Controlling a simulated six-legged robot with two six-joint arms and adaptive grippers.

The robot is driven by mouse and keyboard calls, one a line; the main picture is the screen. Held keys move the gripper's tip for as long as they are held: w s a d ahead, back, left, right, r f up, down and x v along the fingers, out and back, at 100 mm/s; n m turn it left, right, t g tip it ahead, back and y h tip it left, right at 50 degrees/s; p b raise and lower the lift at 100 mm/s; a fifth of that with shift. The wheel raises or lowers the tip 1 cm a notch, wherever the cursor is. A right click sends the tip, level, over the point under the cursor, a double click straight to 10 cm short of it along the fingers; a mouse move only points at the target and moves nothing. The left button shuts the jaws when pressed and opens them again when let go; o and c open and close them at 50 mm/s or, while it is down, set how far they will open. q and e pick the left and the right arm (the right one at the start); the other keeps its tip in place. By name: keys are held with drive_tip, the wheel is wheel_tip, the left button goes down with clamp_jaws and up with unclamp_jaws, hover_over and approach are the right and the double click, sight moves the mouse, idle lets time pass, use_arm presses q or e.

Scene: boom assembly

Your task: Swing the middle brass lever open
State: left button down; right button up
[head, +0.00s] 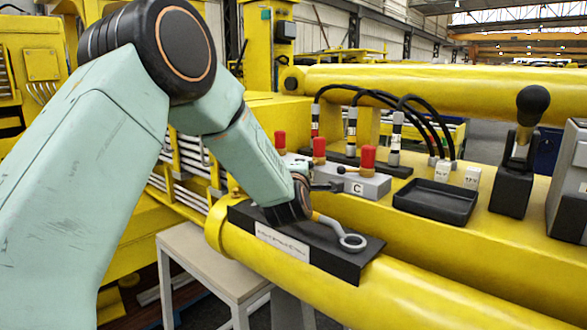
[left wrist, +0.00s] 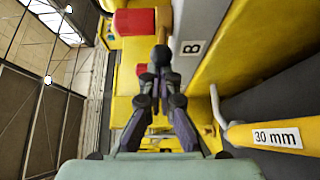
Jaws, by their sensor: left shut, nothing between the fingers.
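Red-capped valve blocks stand in a row on the yellow beam; the nearest grey block, marked C (head: 368,186), has a small black-knobbed lever (head: 341,170). In the left wrist view, the grey block marked B (left wrist: 188,45) lies just past the fingers, with red caps (left wrist: 134,22) beside it. A black ball knob (left wrist: 162,54) shows right at the fingertips; I cannot tell whether they touch it. My left gripper (head: 332,185), also in the left wrist view (left wrist: 156,80), is shut and empty. My right gripper is out of view.
A black tray (head: 437,203) and a black joystick (head: 515,160) stand right of block C. Black hoses (head: 375,95) arch behind the blocks.

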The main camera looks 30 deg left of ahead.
sight(311, 166)
use_arm(q)
drive_tip(key=shift+w+d+n+g+y+b, duration=0.15)
drive_tip(key=shift+d+n+g+y+b, duration=0.55)
drive_tip(key=shift+d+y+b, duration=0.6)
drive_tip(key=shift+w+d+b, duration=0.15)
drive_tip(key=shift+d+b, duration=0.35)
drive_tip(key=shift+d, duration=0.3)
